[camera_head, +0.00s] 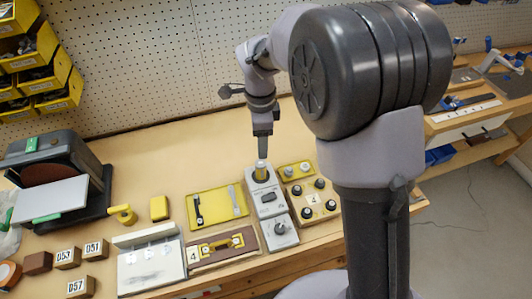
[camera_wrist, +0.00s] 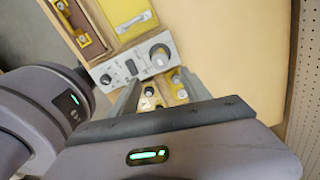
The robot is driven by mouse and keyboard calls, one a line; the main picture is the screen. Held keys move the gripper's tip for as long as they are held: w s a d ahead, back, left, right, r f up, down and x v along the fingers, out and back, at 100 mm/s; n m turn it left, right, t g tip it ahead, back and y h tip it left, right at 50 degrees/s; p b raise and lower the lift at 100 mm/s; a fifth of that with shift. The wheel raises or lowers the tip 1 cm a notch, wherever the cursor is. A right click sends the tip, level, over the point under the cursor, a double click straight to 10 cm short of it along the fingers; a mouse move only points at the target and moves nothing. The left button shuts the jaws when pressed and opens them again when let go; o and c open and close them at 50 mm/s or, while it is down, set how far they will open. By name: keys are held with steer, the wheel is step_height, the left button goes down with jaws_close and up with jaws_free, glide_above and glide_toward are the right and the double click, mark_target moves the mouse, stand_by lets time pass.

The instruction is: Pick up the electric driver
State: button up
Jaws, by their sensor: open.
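No tool is clearly recognisable as the electric driver. My gripper (camera_head: 262,150) points down just above the upright piece. In the wrist view, my gripper (camera_wrist: 160,88) is open, with the grey box (camera_wrist: 133,62) beyond its fingers. Whether the fingers flank the upright piece is unclear.
A yellow tray (camera_head: 218,212) with wrenches, a brown tray (camera_head: 222,258) with a yellow handle, and a panel of black knobs (camera_head: 311,198) crowd round the box. A sander (camera_head: 60,180) and wooden blocks (camera_head: 66,258) stand at left. The bench behind is clear up to the pegboard.

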mark_target(260, 170)
steer(key=f+b, duration=0.1)
steer(key=f, duration=0.3)
steer(key=f+b, duration=0.2)
steer(key=f, duration=0.3)
steer(key=f+b, duration=0.2)
steer(key=f, duration=0.3)
steer(key=shift+a+f, duration=0.25)
steer(key=shift+r, duration=0.2)
steer(key=shift+c, duration=0.3)
jaws_close()
